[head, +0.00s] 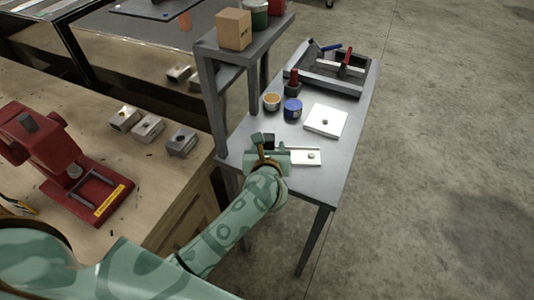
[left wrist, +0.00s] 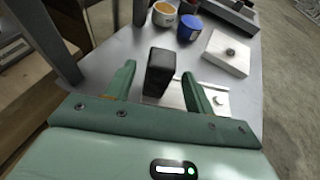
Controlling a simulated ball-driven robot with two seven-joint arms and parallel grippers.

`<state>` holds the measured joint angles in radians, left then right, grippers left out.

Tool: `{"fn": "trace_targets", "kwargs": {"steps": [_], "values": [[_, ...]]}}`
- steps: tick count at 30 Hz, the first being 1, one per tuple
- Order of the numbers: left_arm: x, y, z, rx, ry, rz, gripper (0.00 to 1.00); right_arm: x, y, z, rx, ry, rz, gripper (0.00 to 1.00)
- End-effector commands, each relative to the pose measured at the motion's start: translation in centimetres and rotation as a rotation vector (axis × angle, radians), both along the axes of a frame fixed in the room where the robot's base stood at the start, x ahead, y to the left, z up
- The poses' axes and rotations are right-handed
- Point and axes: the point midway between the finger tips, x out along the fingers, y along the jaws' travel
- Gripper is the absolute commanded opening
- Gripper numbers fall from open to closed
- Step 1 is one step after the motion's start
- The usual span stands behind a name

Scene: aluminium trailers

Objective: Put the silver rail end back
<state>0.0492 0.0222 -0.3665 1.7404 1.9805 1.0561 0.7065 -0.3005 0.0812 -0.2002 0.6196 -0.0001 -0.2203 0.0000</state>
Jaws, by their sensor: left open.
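My left gripper (head: 268,150) is open over the near end of the grey metal table. In the left wrist view its two fingers (left wrist: 158,72) stand on either side of a dark, upright block (left wrist: 160,72), with gaps between. The block also shows in the head view (head: 268,139). A flat silver-white plate with a round knob (head: 308,157) lies just right of the gripper, partly hidden by it; it also shows in the left wrist view (left wrist: 209,98). I cannot tell which piece is the silver rail end. My right gripper is not in view.
A square white plate (head: 326,121), blue tin (head: 292,109), orange-topped tin (head: 271,102) and tool tray (head: 326,86) stand farther back. A shelf (head: 211,75) rises at left. Silver blocks (head: 148,128) and a red machine (head: 75,170) are on the wooden bench.

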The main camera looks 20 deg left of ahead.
Motion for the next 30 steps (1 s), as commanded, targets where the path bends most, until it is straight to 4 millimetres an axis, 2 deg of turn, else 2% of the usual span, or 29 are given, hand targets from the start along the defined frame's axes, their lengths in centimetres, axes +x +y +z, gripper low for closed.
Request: {"fn": "trace_targets", "kwargs": {"steps": [3, 10, 27, 30], "values": [[-2.5, -0.9, 1.2, -0.002, 0.001, 0.001, 0.53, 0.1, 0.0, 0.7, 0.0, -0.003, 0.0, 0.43], [-5.4, -2.0, 2.4, -0.001, 0.001, 0.001, 0.53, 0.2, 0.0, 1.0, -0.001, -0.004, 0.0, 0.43], [-5.9, -2.2, 2.6, 0.0, 0.0, 0.001, 0.53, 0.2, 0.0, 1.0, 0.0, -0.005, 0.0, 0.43], [-5.8, -1.9, 3.3, 0.045, -0.026, -0.016, 0.53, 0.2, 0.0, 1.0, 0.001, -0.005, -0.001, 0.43]]}}
